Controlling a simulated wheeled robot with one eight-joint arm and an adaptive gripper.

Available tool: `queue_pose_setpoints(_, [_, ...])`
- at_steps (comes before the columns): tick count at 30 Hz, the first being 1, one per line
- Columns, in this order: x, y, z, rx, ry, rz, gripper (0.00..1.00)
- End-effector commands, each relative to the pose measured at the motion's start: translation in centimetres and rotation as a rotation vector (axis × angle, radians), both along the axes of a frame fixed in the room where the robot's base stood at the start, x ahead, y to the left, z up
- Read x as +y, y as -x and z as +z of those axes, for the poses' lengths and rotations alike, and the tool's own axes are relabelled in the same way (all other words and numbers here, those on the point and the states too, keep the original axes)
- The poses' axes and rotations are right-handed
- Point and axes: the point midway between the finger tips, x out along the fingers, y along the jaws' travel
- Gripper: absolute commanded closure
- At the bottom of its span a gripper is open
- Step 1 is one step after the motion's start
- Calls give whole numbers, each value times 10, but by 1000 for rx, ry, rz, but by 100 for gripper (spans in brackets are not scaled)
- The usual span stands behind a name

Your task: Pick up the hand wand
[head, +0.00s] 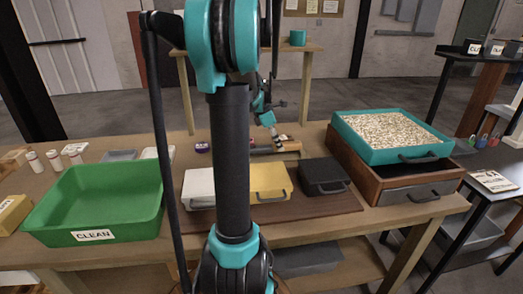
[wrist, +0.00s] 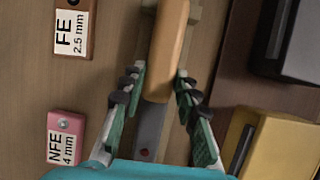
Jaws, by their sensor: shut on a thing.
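The hand wand has a tan-orange grip (wrist: 168,45) and a grey flat part with a small red dot (wrist: 148,135) in the wrist view. My gripper (wrist: 159,78) is shut on the wand, one finger on each side of it. In the head view my gripper (head: 276,136) is at the back of the table, behind the lidded boxes, and the wand's tan part (head: 289,146) shows beside it. My own arm hides much of the middle of the head view. I cannot tell whether the wand is clear of its rest.
A green CLEAN bin (head: 52,222) stands at left. White (head: 198,188), yellow (head: 268,182) and black (head: 323,177) boxes sit on a brown mat in front. A teal tray (head: 372,153) of beads tops a wooden drawer unit at right. FE (wrist: 73,28) and NFE (wrist: 66,138) blocks lie near the wand.

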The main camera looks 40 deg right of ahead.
Motion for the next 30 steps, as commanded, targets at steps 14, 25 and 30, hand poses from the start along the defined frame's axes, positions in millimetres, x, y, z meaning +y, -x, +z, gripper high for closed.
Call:
queue_pose_setpoints(14, [0,0,5,0,0,0,100])
queue_pose_setpoints(25, [0,0,70,0,0,0,100])
queue_pose_setpoints(30, [0,0,118,0,0,0,100])
